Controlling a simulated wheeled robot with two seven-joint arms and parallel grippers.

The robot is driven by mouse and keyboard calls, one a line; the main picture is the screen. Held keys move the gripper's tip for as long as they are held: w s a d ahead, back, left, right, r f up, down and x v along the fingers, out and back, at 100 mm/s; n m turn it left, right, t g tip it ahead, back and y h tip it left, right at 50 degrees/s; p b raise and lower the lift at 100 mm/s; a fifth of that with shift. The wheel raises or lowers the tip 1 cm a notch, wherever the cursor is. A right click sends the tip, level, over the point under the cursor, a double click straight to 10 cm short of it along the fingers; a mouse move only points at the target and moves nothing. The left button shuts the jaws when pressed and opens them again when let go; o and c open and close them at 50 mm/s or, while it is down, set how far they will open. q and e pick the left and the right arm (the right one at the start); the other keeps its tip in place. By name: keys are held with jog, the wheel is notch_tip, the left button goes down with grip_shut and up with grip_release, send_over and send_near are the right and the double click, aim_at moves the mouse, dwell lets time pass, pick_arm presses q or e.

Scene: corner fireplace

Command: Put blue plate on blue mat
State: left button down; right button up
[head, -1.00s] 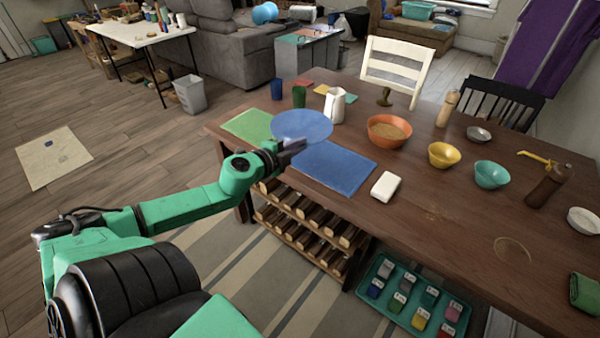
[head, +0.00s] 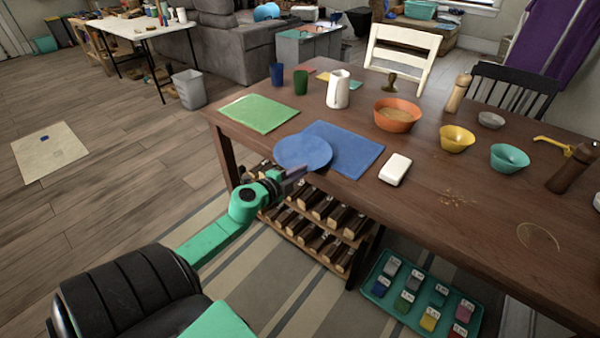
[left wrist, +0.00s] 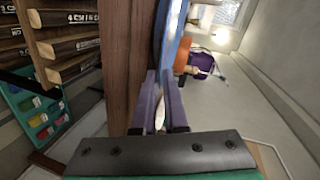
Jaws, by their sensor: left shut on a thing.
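The blue plate (head: 302,151) is round and held near the table's front edge, in front of the left part of the blue mat (head: 352,158) in the head view. My left gripper (head: 292,180) is shut on its near rim. The left wrist view shows the fingers (left wrist: 160,108) close together, with the blue plate (left wrist: 170,50) running edge-on beyond them. Part of the mat is hidden behind the plate. I cannot tell whether the plate touches the mat. My right gripper is not in view.
A green mat (head: 259,113) lies to the left on the wooden table. A white block (head: 395,169) lies right of the blue mat. A white pitcher (head: 338,89) and an orange bowl (head: 397,114) stand behind. A rack (head: 320,215) is under the table.

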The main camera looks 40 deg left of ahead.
pick_arm(q)
jog(key=shift+f, duration=0.15)
jog(key=c, duration=1)
grip_release()
jog(key=shift+o, duration=0.2)
